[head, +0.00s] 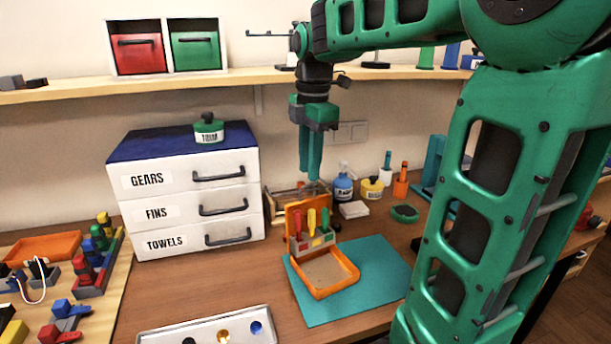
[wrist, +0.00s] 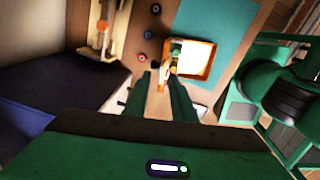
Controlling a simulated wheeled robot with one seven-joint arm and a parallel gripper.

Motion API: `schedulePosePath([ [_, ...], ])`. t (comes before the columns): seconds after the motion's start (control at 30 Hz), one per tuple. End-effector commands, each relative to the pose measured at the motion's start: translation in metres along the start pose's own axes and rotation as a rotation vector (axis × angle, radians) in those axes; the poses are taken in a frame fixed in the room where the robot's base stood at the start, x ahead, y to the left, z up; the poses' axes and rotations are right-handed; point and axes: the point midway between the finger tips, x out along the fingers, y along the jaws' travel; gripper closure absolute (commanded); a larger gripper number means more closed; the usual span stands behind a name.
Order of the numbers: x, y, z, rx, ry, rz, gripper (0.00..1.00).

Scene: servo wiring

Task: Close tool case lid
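The orange tool case (head: 325,291) lies open on a teal mat (head: 385,262). Its orange lid (head: 293,214) stands upright at the back edge. A small rack of tools with red, green and yellow handles (head: 312,220) stands at the lid. The case also shows in the wrist view (wrist: 210,60), with an orange upright part by my fingertips. My gripper (head: 311,178) points down above the lid. In the wrist view my gripper's fingers (wrist: 161,82) are apart, and I see nothing clamped between them. Contact with the lid is not visible.
A white drawer cabinet (head: 188,190) stands left of the case, with a green container (head: 208,128) on top. Bottles (head: 343,183) and small pots stand behind the mat. A white tray (head: 205,331) lies at the front. The teal mat is bare right of the case.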

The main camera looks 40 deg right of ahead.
Motion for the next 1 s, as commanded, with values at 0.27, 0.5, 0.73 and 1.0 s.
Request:
schedulePosePath([
  [0.27,0.027,0.0,0.0,0.001,0.0,-0.001,0.77],
  [0.5,0.029,0.0,0.0,0.001,0.0,0.0,0.77],
  [0.73,0.029,0.0,0.0,0.001,0.0,0.0,1.0],
  [1.0,0.029,0.0,0.0,0.001,0.0,0.001,1.0],
])
